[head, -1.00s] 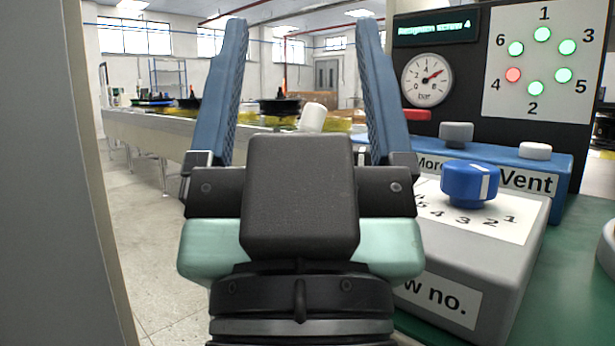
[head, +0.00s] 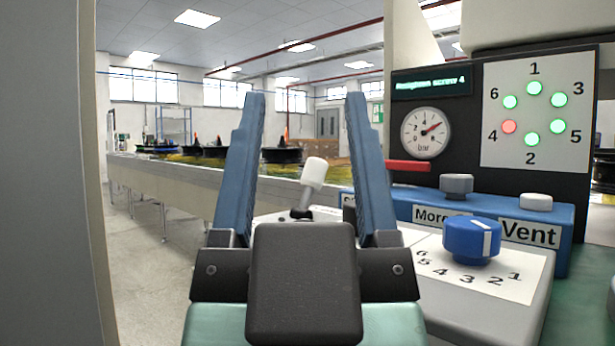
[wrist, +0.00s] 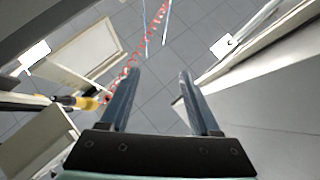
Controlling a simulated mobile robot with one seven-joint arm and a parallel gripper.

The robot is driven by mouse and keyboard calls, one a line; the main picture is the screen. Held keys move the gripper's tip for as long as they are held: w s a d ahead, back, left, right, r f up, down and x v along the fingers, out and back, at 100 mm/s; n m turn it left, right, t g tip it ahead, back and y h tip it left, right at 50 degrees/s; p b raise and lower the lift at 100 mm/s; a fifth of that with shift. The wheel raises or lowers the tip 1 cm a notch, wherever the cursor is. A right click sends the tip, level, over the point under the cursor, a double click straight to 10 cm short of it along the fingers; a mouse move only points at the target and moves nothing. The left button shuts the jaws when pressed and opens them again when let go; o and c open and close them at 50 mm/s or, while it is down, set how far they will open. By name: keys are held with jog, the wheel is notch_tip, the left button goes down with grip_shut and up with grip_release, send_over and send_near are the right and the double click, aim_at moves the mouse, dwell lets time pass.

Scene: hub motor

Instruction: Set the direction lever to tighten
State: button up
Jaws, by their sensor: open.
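The direction lever, with a white knob (head: 314,172) on a grey metal stem, shows between my gripper's fingers in the head view. It tilts so that its knob lies up and to the right of its base. My gripper (head: 305,110) is open and empty, its blue fingers pointing up in the picture. The lever appears beyond my fingers, not held. The lever's base and label are mostly hidden behind my gripper. In the wrist view, my open gripper (wrist: 158,78) has only floor between its fingers, and I cannot identify the lever there.
Right of my gripper are a blue selector knob (head: 471,240) with numbers, a blue box (head: 570,222) with More and Vent buttons, a pressure gauge (head: 426,133) and a light panel (head: 537,112) with light 4 red. A grey upright (head: 45,170) stands at left.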

jog(key=shift+r+p, duration=0.35)
jog(key=shift+r, duration=0.15)
jog(key=shift+c, duration=1.2)
notch_tip(320, 180, up, 5)
jog(key=p, duration=0.5)
jog(key=shift+w+f, duration=0.1)
grip_shut()
jog(key=w+r+g+p, duration=0.35)
jog(key=r+p, duration=0.35)
jog(key=p, duration=0.7)
jog(key=w+r+m+g+p, duration=0.15)
jog(key=w+r+p, duration=0.5)
jog(key=p, duration=0.85)
jog(key=w+r+n+g+p, duration=0.1)
jog(key=w+r+g+p, duration=0.15)
jog(key=r+p, duration=0.9)
jog(key=s+d+f+m+g+p, duration=0.1)
jog(key=f+m+p, duration=0.2)
jog(key=f+m, duration=0.4)
jog(key=s+d+f+m+g+p, duration=0.1)
jog(key=f+m+p, duration=0.3)
jog(key=f, duration=1)
jog(key=s+d+f+m+g+p, duration=0.2)
jog(key=s+f+m+g+p, duration=0.1)
jog(key=f+m, duration=0.6)
notch_tip(320, 180, down, 3)
jog(key=shift+r+m+p, duration=0.15)
jog(key=shift+m+p, duration=0.2)
jog(key=shift+p, duration=0.1)
